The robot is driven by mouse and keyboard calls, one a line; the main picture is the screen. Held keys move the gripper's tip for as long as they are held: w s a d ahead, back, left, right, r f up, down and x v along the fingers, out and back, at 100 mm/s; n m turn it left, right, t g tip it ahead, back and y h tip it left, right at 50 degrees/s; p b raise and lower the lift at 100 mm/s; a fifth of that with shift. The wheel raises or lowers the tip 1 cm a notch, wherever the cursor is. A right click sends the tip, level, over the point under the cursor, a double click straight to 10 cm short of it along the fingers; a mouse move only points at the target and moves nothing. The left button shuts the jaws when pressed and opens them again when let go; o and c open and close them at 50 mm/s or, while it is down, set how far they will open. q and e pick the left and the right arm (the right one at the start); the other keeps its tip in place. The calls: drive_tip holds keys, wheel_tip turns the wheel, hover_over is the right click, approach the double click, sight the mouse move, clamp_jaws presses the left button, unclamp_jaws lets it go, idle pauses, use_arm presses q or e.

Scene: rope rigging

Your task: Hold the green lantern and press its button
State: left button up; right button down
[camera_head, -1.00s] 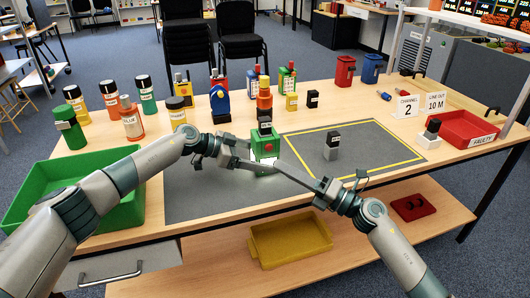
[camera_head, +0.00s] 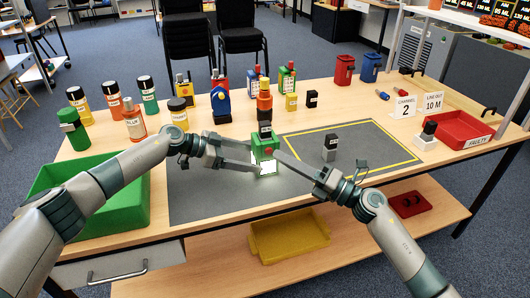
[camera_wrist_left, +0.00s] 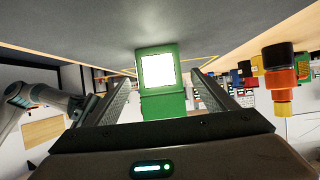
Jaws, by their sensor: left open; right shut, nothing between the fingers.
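The green lantern (camera_head: 262,144) stands at the near-left part of the grey mat, with a bright white lit panel (camera_head: 267,168) low on its front and a red button (camera_head: 268,152) above it. In the left wrist view the lantern (camera_wrist_left: 162,104) lies between the two fingers, its white panel (camera_wrist_left: 157,70) glowing. My left gripper (camera_head: 254,157) is open, with gaps between its fingers and the lantern. My right gripper (camera_head: 279,155) is shut and empty, its tip close to the button; whether it touches cannot be told.
A dark block with a grey base (camera_head: 330,148) stands in the yellow-outlined area. A red tray (camera_head: 463,130) is at the right.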

use_arm(q)
drive_tip(key=shift+p+v, duration=1.45)
drive_tip(key=shift+v, duration=0.45)
